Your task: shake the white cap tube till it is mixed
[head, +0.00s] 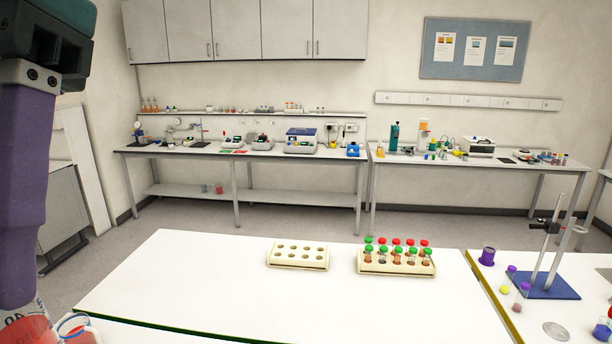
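I cannot make out a white cap tube in the head view. A cream rack (395,268) on the white table holds several upright tubes with green caps (369,249) and red caps (424,243). To its left, a second cream rack (298,263) shows empty holes. My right gripper is not in view either.
A graduated vessel with red colour (28,330) is cut off at the bottom left. A stand with a blue base (541,281), a purple cup (487,256) and small tubes occupy the right table. The white table (190,280) is clear left of the racks.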

